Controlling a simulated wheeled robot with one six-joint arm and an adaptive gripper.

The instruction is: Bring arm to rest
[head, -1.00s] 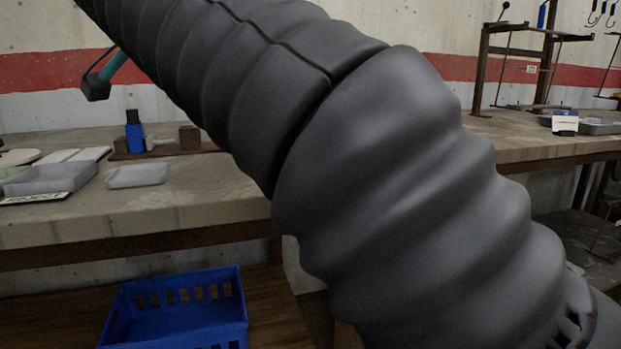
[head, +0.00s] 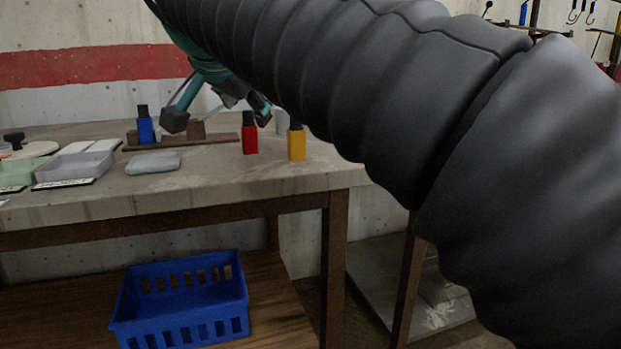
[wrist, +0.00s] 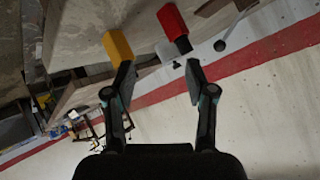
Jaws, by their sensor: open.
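My gripper (head: 218,114) is in the air above the back of the table, with its fingers spread apart. In the wrist view its open fingers (wrist: 160,76) have nothing between them. A red bottle (head: 249,140) and a yellow bottle (head: 296,145) with dark caps stand upright on the table, to the right of the wooden rail. The red bottle (wrist: 172,22) and yellow bottle (wrist: 117,46) also show beyond the fingertips in the wrist view. A blue bottle (head: 145,131) stands at the wooden rail (head: 212,139). My dark sleeved arm covers the right of the head view.
The table (head: 200,190) also holds a grey dish (head: 153,162), a pale purple tray (head: 74,168) and a green tray (head: 14,172) at the left. A blue crate (head: 185,300) sits on the lower shelf. A pale item (head: 282,121) stands behind the yellow bottle.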

